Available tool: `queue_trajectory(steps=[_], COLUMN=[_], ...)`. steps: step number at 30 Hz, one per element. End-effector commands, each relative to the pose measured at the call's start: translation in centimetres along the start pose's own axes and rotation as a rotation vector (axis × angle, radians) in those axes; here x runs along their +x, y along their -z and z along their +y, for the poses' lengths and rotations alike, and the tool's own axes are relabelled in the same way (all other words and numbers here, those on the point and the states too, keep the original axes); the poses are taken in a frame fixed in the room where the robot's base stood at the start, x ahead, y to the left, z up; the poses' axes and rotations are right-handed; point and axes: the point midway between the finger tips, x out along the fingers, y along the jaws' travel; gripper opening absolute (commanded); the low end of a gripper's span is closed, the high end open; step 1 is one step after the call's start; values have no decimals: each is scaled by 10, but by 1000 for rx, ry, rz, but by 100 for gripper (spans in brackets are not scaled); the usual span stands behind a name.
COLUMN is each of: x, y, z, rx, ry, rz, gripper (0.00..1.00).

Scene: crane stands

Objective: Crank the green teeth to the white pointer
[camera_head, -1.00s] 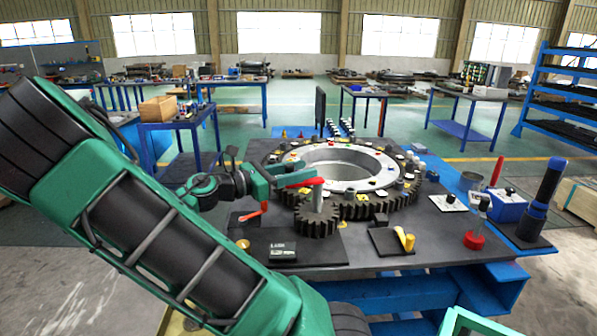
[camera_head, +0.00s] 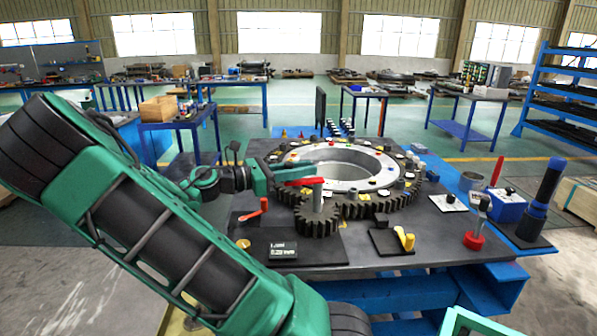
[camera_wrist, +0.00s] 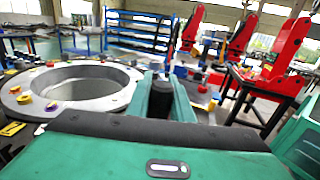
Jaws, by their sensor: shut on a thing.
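A large dark toothed ring (camera_head: 368,209) with a grey inner rim lies on the bench, with several coloured markers on top. It also shows at the left of the wrist view (camera_wrist: 112,98). A small dark pinion (camera_head: 317,226) meshes at its front, with a grey post (camera_head: 319,202) and a red crank arm (camera_head: 304,181) on top. My gripper (camera_head: 268,177) is at the crank arm's left end, shut on the crank handle. In the wrist view, a dark upright cylinder (camera_wrist: 157,82) stands by the green fingers. I cannot make out green teeth or the white pointer.
An orange-red lever (camera_head: 255,212) stands left of the pinion, and a small black display box (camera_head: 283,250) lies in front. A yellow lever (camera_head: 404,238) stands to the right. A red-based joystick (camera_head: 477,229) and a tall blue-black post (camera_head: 546,195) stand farther right.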

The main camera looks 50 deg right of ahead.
Motion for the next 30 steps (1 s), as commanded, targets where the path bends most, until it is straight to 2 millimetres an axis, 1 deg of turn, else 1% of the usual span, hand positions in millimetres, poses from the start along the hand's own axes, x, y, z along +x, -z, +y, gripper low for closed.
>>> queue_trajectory(steps=[1,4,8,30], x=[0,2,5,6], y=[-1,-1,-1,0], z=[4,7,12,9], rx=[4,4,3,0], ry=[27,73,74,79], rz=[-5,-3,-1,0], gripper=[0,0,0,0])
